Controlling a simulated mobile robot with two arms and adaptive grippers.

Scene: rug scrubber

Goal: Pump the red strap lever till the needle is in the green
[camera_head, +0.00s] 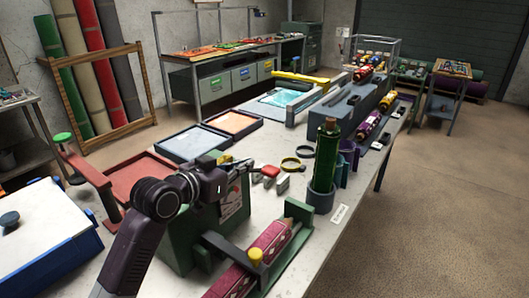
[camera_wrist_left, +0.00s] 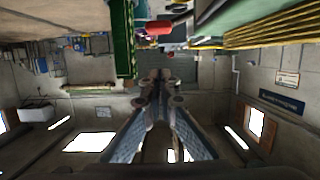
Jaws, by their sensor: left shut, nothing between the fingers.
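My left gripper (camera_head: 236,167) reaches in over the green box (camera_head: 180,243) on the bench, with its fingers pointing right. In the left wrist view its fingers (camera_wrist_left: 160,80) meet at the tips, shut and empty. A white gauge face (camera_head: 232,199) with red marks sits on the box just below the gripper; its needle reading is too small to tell. A small red part (camera_head: 270,171) lies just beyond the fingertips, apart from them; I cannot tell whether it is the strap lever. A red part also shows in the left wrist view (camera_wrist_left: 152,28). My right gripper is not in view.
A patterned red roll (camera_head: 240,280) lies in a green cradle in front, with a yellow knob (camera_head: 255,256). A green bottle (camera_head: 327,155) stands in a holder to the right. Shallow trays (camera_head: 187,144) lie behind. Bare bench top shows near the front right.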

